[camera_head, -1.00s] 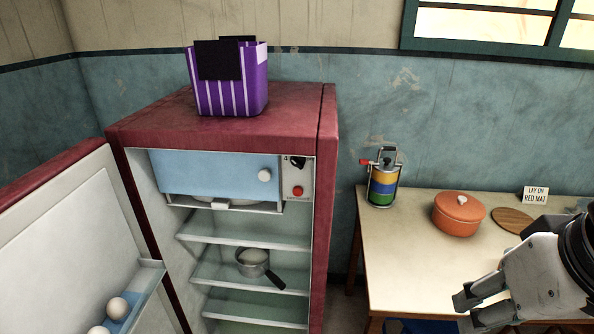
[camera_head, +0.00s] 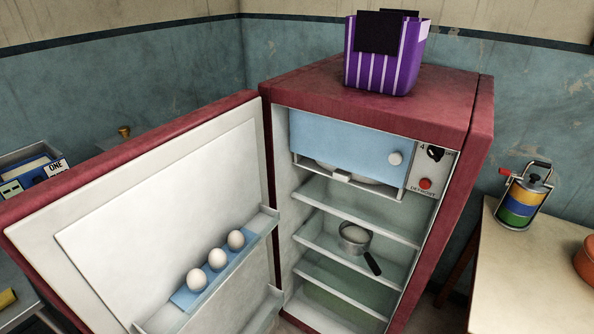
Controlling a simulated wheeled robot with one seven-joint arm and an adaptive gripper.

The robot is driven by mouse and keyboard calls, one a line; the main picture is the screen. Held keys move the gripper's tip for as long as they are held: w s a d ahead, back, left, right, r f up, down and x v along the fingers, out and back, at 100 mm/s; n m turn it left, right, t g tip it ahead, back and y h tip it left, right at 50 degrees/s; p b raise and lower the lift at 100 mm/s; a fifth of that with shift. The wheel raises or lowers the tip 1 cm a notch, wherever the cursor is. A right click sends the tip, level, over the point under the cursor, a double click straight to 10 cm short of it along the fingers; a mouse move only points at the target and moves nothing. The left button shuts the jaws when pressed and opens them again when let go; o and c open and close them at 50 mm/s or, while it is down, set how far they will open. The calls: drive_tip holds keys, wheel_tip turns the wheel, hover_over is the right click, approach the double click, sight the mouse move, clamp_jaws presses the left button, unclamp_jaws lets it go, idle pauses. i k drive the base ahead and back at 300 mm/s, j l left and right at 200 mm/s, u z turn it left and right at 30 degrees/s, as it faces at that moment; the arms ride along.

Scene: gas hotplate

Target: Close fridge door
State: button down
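The red fridge (camera_head: 440,255) stands in the middle of the head view with its front open. Its door (camera_head: 150,205) is swung wide open to the left, white inner side showing, hinged at the fridge's left edge. A door shelf holds three white eggs (camera_head: 217,259) in a blue holder. Inside the fridge are a blue freezer flap (camera_head: 345,147), glass shelves and a small pot (camera_head: 355,238) with a dark handle. My gripper is out of the head view, so its distance from the door cannot be seen.
A purple striped basket (camera_head: 385,55) stands on the fridge top. At right, a table (camera_head: 525,275) holds a striped tiered canister (camera_head: 523,198) and an orange pot (camera_head: 586,262). Behind the door at left is a box (camera_head: 35,165) with a sign.

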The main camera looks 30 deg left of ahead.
sight(113, 239)
drive_tip(key=u, duration=2.85)
drive_tip(key=k+l, duration=0.05)
drive_tip(key=l, duration=0.05)
